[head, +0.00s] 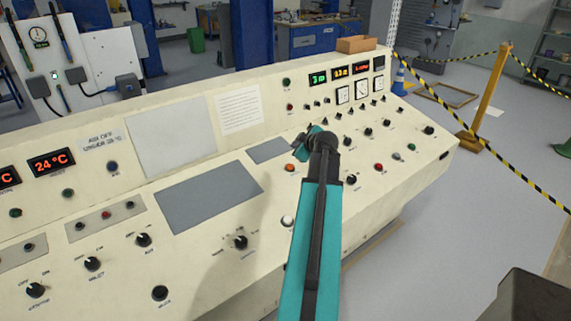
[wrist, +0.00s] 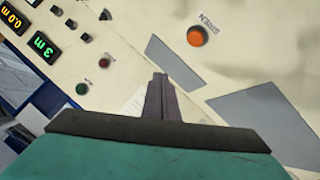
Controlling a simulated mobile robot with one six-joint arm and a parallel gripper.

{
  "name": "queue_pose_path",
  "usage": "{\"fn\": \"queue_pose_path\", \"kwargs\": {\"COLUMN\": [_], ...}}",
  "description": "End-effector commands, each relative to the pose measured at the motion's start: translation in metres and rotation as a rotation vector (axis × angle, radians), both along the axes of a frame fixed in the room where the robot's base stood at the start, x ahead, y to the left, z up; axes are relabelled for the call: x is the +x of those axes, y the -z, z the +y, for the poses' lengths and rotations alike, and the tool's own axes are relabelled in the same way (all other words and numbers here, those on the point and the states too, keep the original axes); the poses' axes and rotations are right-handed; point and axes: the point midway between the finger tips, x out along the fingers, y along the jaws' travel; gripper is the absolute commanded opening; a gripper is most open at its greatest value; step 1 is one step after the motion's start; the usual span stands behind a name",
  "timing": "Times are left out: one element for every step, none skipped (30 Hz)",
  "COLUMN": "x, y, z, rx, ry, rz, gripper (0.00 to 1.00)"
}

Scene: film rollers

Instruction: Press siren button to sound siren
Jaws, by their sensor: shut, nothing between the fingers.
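A cream control console (head: 300,218) carries many buttons and knobs. An orange round button (head: 289,167) sits on its sloped top; in the wrist view it shows at the upper right (wrist: 196,36), with a small label beside it. My teal arm reaches over the console. My gripper (wrist: 160,80) is shut and empty, its dark fingers seen below and left of the orange button in the wrist view, apart from it. In the head view my arm's end hides part of the panel.
Red button (head: 379,167), white button (head: 288,221) and several black knobs lie around the arm. Grey panels (head: 208,197) are flat on the console. Lit displays (head: 318,78) stand along the back. A yellow post (head: 490,95) with striped tape stands at right.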

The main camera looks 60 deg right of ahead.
Motion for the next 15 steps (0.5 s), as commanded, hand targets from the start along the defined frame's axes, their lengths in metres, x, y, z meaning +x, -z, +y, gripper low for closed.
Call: {"fn": "queue_pose_path", "kwargs": {"x": [-0.0019,-0.0026,-0.0036,-0.0041,-0.0046,-0.0052,-0.0056,-0.006,-0.0064,-0.0067,-0.007,-0.0073,-0.0074,-0.0075,-0.0075], "y": [-0.0003,-0.0003,-0.0004,-0.0004,-0.0003,-0.0003,-0.0004,-0.0003,-0.0003,-0.0003,-0.0003,-0.0001,0.0,0.0004,0.0011], "z": [-0.0013,-0.0018,-0.0025,-0.0029,-0.0032,-0.0037,-0.0039,-0.0043,-0.0047,-0.0049,-0.0052,-0.0054,-0.0056,-0.0057,-0.0058], "rx": [-0.001,0.0,-0.001,0.0,-0.001,0.0,-0.001,-0.001,-0.001,-0.001,0.0,0.0,0.0,0.0,0.0], "ry": [0.002,0.004,0.005,0.006,0.007,0.008,0.008,0.009,0.01,0.01,0.01,0.01,0.012,0.012,0.011], "rz": [0.0,0.0,0.0,0.0,0.0,0.0,0.0,0.0,0.0,0.0,0.0,0.0,0.0,0.0,0.0], "gripper": [0.0,0.0,0.0,0.0,0.0,0.0,0.0,0.0,0.0,0.0,0.0,0.0,0.0,0.0,0.0]}}
